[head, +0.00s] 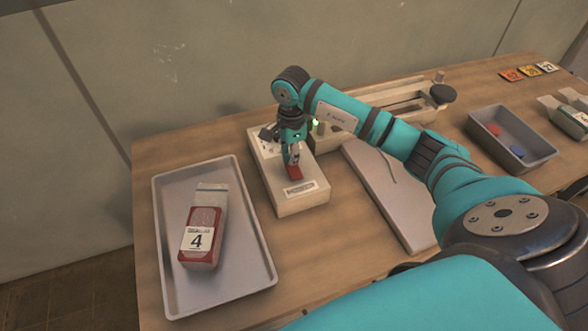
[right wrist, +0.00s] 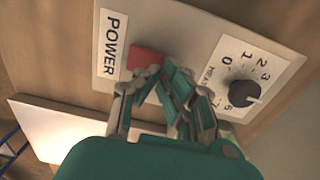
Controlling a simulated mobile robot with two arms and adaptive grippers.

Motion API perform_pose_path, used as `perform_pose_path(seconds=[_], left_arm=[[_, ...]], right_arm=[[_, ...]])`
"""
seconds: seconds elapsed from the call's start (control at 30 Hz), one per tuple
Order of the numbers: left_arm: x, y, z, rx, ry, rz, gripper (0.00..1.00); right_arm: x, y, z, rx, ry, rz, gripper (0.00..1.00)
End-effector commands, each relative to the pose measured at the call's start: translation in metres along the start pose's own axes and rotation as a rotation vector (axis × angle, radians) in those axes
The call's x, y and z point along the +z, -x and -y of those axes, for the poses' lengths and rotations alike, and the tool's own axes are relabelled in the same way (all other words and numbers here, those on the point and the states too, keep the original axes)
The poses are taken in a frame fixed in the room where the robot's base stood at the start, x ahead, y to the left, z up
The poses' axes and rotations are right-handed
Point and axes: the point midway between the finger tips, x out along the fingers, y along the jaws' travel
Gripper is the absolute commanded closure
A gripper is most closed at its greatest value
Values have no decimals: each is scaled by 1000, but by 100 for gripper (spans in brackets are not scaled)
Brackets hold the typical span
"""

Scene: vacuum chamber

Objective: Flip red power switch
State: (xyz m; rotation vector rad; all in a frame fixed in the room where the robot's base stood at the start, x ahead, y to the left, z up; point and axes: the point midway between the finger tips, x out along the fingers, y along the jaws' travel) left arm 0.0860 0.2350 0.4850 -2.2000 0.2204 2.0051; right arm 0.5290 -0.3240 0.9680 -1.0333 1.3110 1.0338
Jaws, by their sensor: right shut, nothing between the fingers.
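The red power switch (head: 295,172) sits on a cream control box (head: 302,202) on the table. In the right wrist view the red switch (right wrist: 146,60) lies beside a POWER label (right wrist: 110,45). My right gripper (head: 292,158) is shut and empty, pointing down at the switch from above. In the right wrist view its fingertips (right wrist: 160,75) overlap the lower edge of the switch; I cannot tell whether they touch it. A black dial (right wrist: 241,93) with numbers is on the same box. My left gripper is not in view.
A grey tray (head: 262,270) with a bag labelled 4 (head: 203,228) stands left of the box. A light flat panel (head: 400,210) lies to the right under my right arm. A second tray (head: 535,152) holds red and blue pieces. The wall is close behind the table.

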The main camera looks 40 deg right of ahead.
Motion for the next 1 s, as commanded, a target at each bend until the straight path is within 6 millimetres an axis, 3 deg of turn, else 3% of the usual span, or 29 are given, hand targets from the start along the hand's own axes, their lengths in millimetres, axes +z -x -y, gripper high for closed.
perform_pose_path(seconds=[1.0], left_arm=[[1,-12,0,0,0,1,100]], right_arm=[[0,-14,0,1,0,-1,100]])
